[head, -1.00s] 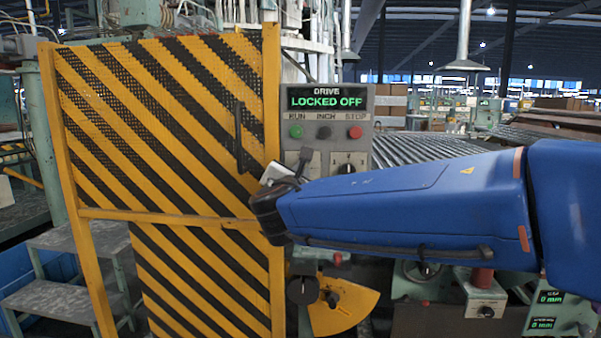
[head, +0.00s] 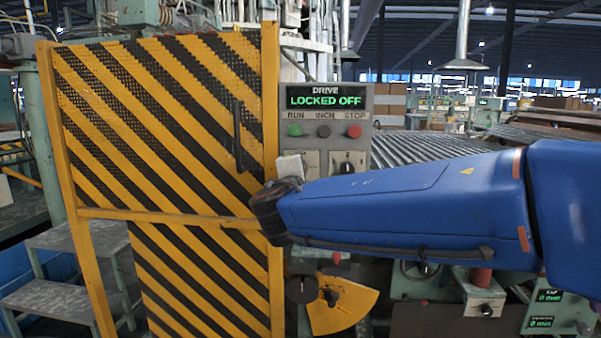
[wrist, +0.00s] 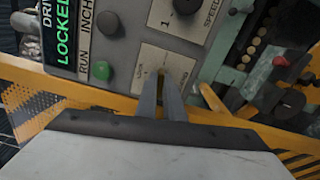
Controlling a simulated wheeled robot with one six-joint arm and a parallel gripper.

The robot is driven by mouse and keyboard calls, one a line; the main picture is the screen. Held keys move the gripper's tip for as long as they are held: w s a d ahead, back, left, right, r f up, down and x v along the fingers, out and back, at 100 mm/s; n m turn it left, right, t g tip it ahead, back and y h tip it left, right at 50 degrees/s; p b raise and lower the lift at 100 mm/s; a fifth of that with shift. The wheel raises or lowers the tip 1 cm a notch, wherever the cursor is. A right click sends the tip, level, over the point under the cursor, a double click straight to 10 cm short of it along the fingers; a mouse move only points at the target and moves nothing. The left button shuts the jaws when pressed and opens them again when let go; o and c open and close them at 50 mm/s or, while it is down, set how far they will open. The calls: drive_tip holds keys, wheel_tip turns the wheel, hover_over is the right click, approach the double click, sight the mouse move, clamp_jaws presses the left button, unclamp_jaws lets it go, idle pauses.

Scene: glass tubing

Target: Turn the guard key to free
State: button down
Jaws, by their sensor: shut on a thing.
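The guard key sits in its plate (wrist: 180,62) on the grey control panel (head: 330,105). The key itself is mostly hidden by my fingers and is hard to make out. My gripper (wrist: 162,75) is shut on it, with the fingertips against the front of the plate. In the head view, the pale end of my gripper (head: 290,168) covers the left of this plate. The drive display (head: 326,97) reads LOCKED OFF in green. Which way the key points cannot be told.
The yellow and black striped guard door (head: 160,130), with a dark handle (head: 238,135), stands just left of the panel. Green, dark and red buttons sit above the key plate. A speed knob (head: 347,168) is close on its right. A yellow quadrant (head: 345,305) is below.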

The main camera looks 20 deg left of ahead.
drive_tip(key=shift+f+m, duration=0.15)
drive_tip(key=shift+m, duration=0.75)
drive_tip(key=c, duration=1.9)
unclamp_jaws()
drive_tip(key=shift+o, duration=0.2)
drive_tip(key=shift+s, duration=0.1)
drive_tip(key=v, duration=1.7)
drive_tip(key=shift+s, duration=0.15)
